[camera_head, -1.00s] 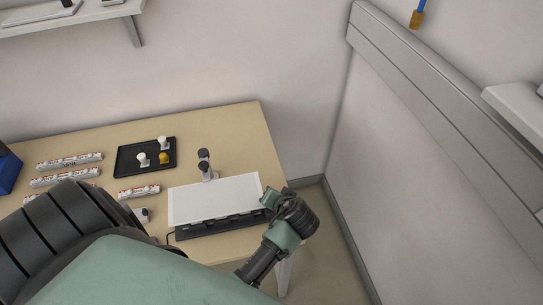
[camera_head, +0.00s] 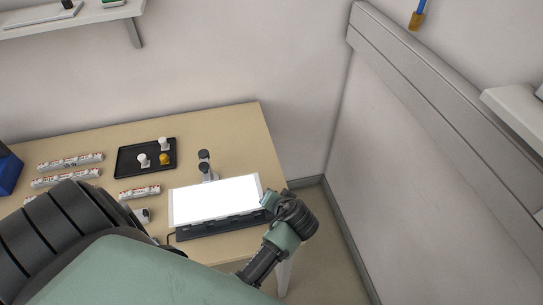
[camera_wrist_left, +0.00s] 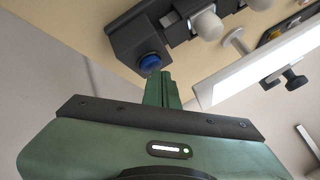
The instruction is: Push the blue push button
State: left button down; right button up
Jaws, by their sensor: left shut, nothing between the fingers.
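The blue push button (camera_wrist_left: 150,62) shows in the left wrist view, on the end of a dark housing (camera_wrist_left: 132,35). My left gripper (camera_wrist_left: 165,78) is shut and empty, its fingertips right at the button; I cannot tell whether they touch it. In the head view my left gripper (camera_head: 269,199) is at the right end of the lightbox, and the button is hidden. The lightbox panel (camera_head: 215,200) glows bright white; its edge also shows in the left wrist view (camera_wrist_left: 255,68). My right gripper is not in view.
The lightbox stands near the front right of the wooden table (camera_head: 225,130). A black tray (camera_head: 128,160) holds white and yellow pieces. Several white tubes (camera_head: 70,160) lie at left. The wall (camera_head: 300,90) is behind.

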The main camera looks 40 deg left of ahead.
pick_arm(q)
jog(key=shift+r, duration=0.15)
notch_tip(320, 180, up, 2)
jog(key=shift+r+p, duration=0.15)
jog(key=shift+p, duration=0.5)
jog(key=shift+r, duration=1.85)
